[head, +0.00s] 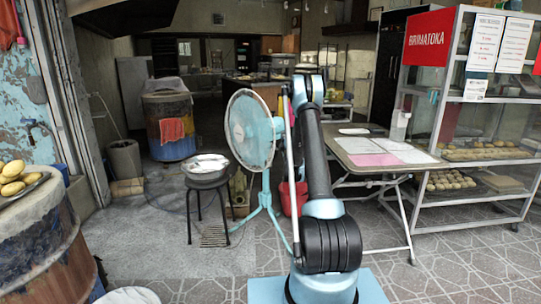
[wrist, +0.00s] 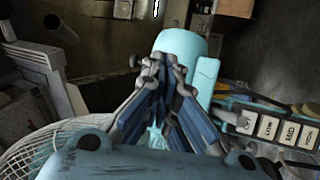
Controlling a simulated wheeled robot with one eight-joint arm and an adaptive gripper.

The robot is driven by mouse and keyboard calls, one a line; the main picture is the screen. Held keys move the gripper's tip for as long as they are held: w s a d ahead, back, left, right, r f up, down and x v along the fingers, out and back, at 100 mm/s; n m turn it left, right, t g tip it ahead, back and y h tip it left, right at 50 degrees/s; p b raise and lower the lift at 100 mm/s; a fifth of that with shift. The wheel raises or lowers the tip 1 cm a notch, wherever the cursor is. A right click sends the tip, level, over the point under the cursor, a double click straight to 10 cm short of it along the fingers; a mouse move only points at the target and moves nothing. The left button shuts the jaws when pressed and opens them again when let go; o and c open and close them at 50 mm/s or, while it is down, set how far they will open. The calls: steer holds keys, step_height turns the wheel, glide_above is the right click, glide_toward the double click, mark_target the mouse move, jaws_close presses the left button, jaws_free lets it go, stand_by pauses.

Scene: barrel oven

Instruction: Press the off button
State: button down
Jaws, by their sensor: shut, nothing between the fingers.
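The light blue standing fan (head: 250,130) is beside my arm in the head view, and part of its grille (wrist: 30,155) shows at the lower left of the wrist view. My gripper (wrist: 172,62) is shut and empty, left of the strip, over a light blue housing. I cannot make out the gripper in the head view.
A folding table (head: 365,142) with papers stands right of my arm, before a glass shelf (head: 440,125) of baked goods. A black stool (head: 207,180) with a metal bowl stands left of the fan. A red bucket (head: 288,198) is behind the arm.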

steer(key=s+f+n+t+y, duration=0.2)
steer(key=s+f+n+t, duration=0.1)
steer(key=f, duration=1)
steer(key=a+n+t, duration=0.1)
steer(key=n, duration=0.1)
steer(key=shift+s+n+y, duration=0.15)
steer(key=shift+n+y, duration=0.15)
steer(key=shift+y, duration=0.1)
steer(key=shift+f, duration=0.1)
